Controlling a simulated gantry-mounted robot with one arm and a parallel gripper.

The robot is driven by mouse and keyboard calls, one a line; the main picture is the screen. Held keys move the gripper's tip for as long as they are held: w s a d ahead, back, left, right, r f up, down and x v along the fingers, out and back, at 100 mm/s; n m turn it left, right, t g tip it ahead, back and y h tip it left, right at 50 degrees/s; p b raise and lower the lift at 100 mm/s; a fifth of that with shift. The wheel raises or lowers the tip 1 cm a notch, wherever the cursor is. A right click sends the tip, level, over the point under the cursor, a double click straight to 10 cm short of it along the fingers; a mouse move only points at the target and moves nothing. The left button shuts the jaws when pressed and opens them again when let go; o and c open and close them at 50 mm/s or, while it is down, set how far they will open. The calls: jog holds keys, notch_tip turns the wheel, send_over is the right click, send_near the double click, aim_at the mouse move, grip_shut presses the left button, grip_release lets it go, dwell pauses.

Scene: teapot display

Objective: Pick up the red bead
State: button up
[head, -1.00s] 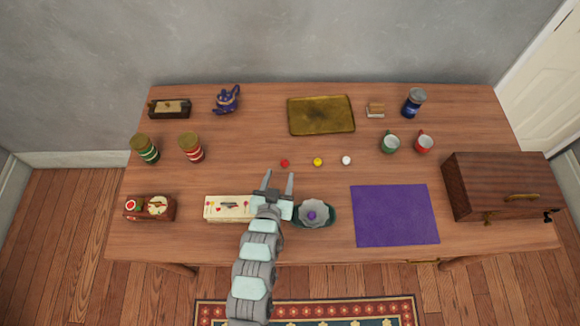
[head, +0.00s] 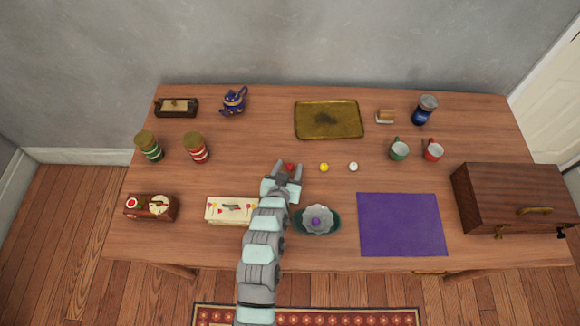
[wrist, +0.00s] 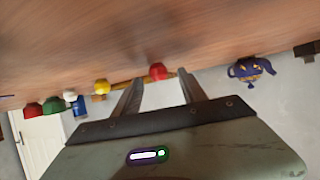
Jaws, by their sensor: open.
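The red bead (head: 290,167) lies on the wooden table, left of the yellow bead (head: 324,167) and the white bead (head: 353,166). My gripper (head: 288,169) is open, and in the head view its two fingertips stand on either side of the red bead. In the wrist view the red bead (wrist: 157,72) shows just beyond the fingertips, roughly between them. It does not look held. How far the fingers are above the table is hard to tell.
A brass tray (head: 328,136) lies behind the beads. A patterned box (head: 231,209) and a fluted bowl with a purple piece (head: 316,220) flank my arm. A purple mat (head: 400,240) lies front right. A blue teapot (head: 234,102) stands back left.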

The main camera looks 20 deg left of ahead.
jog(key=shift+x, duration=1.1)
jog(key=shift+c, duration=0.2)
grip_shut()
